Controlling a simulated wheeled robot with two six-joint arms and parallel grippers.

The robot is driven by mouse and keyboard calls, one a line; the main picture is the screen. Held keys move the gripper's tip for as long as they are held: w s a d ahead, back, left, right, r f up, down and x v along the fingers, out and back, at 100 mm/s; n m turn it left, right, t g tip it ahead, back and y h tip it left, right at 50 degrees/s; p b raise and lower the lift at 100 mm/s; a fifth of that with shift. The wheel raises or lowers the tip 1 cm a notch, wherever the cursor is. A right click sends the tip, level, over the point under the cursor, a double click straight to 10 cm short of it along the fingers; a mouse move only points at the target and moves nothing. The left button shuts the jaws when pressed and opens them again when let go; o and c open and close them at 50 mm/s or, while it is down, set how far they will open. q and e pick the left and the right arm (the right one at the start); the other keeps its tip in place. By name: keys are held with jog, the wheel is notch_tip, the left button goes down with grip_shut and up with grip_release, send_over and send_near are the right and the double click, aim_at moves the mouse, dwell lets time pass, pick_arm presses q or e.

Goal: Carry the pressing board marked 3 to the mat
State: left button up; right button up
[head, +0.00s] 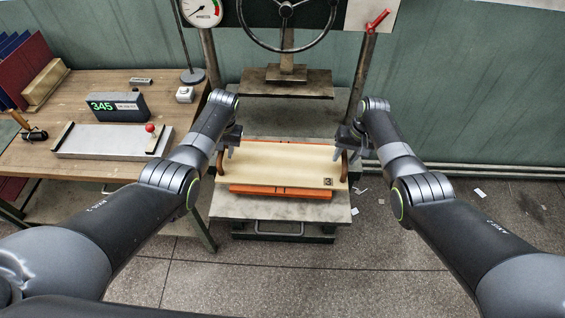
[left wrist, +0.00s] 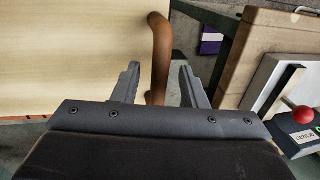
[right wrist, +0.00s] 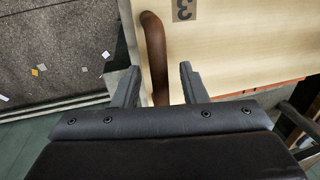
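The pressing board marked 3 (head: 275,165) is pale wood with a brown curved handle at each end and a dark 3 label at its front right. It lies across orange bars (head: 282,191) on the press bed. My left gripper (head: 230,152) is at the left handle (left wrist: 159,50); its open fingers stand on either side of that handle in the left wrist view. My right gripper (head: 344,154) is at the right handle (right wrist: 155,55), its open fingers on either side of it in the right wrist view. No finger visibly pinches a handle.
The press plate (head: 286,83) and handwheel (head: 288,12) stand behind the board. A wooden table (head: 95,172) at the left carries a display box (head: 118,107) and a metal plate device with a red knob (head: 150,128). Scraps lie on the floor at the right.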

pick_arm(q)
jog(key=shift+a+f, duration=0.1)
jog(key=shift+f, duration=0.55)
pick_arm(e)
jog(key=shift+a+f, duration=0.1)
jog(key=shift+f, duration=0.55)
pick_arm(q)
grip_shut()
pick_arm(e)
grip_shut()
